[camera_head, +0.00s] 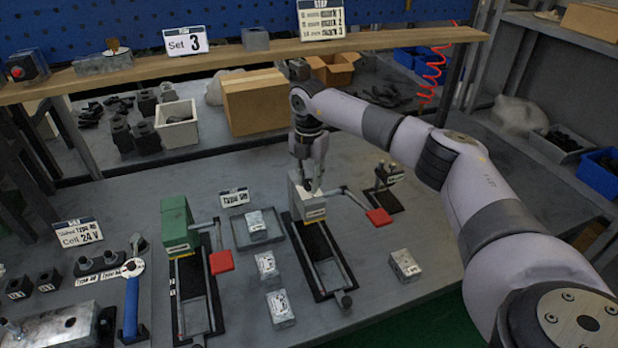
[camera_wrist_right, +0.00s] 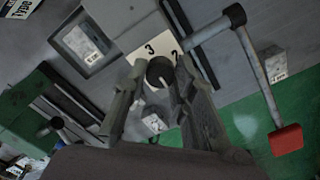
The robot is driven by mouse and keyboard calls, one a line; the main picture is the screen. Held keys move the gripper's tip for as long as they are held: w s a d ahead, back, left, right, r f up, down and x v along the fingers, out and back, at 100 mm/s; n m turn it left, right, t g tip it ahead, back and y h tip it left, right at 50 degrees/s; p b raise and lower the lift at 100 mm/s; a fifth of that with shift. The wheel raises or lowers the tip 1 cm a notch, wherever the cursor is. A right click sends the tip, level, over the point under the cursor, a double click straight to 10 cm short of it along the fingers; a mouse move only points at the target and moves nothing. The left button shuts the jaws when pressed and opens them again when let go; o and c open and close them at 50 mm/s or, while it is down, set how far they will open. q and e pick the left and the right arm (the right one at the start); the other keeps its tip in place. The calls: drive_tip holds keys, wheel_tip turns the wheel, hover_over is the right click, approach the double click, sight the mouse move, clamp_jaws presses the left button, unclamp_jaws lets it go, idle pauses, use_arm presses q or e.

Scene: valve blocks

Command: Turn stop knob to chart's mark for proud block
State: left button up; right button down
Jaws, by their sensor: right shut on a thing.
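My right gripper (camera_head: 311,186) points down over the top of the pale block (camera_head: 309,206) of the middle fixture. In the right wrist view its fingers (camera_wrist_right: 163,80) are closed around the black round stop knob (camera_wrist_right: 159,71), which bears a white pointer line. A white dial plate (camera_wrist_right: 146,46) with a 3 and part of a 2 shows beside the knob; its other marks are hidden. The stop chart (camera_head: 320,19) hangs on the shelf with several lines naming marks 1, 2 and 3, their small text hard to read. I cannot tell which block is proud. My left gripper is not in view.
The fixture's red-ended lever (camera_head: 378,216) sticks out to the right. A green fixture (camera_head: 176,225) stands to the left. Several metal blocks lie around, one in a tray (camera_head: 237,232) and one at the right (camera_head: 405,265). A "Set 3" sign (camera_head: 186,41) stands on the shelf.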

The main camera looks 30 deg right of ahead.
sight(309, 181)
drive_tip(key=shift+r, duration=0.1)
drive_tip(key=c, duration=1.3)
unclamp_jaws()
wheel_tip(309, 181, up, 12)
drive_tip(key=shift+f, duration=0.1)
